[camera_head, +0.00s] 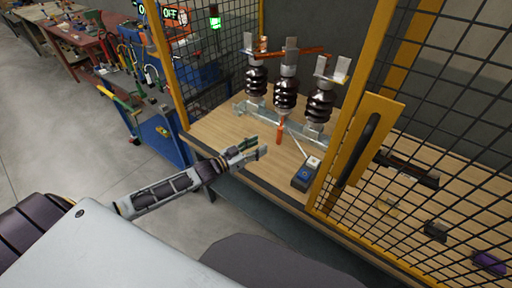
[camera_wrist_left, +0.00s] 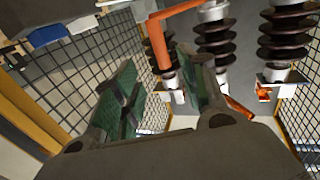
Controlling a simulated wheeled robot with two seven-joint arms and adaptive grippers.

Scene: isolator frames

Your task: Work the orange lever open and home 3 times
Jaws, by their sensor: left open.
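The orange lever (camera_head: 280,132) hangs upright at the front of a switch with three dark ribbed insulators (camera_head: 286,94) on a pale metal base. A longer orange bar (camera_head: 290,51) runs across the insulator tops. My left gripper (camera_head: 254,148) is open and empty, in front of the switch and a little left of the lever, with a gap between them. In the left wrist view its green-padded fingers (camera_wrist_left: 155,88) are apart, and orange parts (camera_wrist_left: 158,45) and insulators (camera_wrist_left: 214,42) show beyond them. I cannot tell which orange part there is the lever. My right gripper is not seen.
The switch stands on a wooden bench (camera_head: 220,122) inside a yellow-framed mesh cage. A yellow panel with a black handle (camera_head: 366,145) stands at the right. A blue cart (camera_head: 160,138) is at the left.

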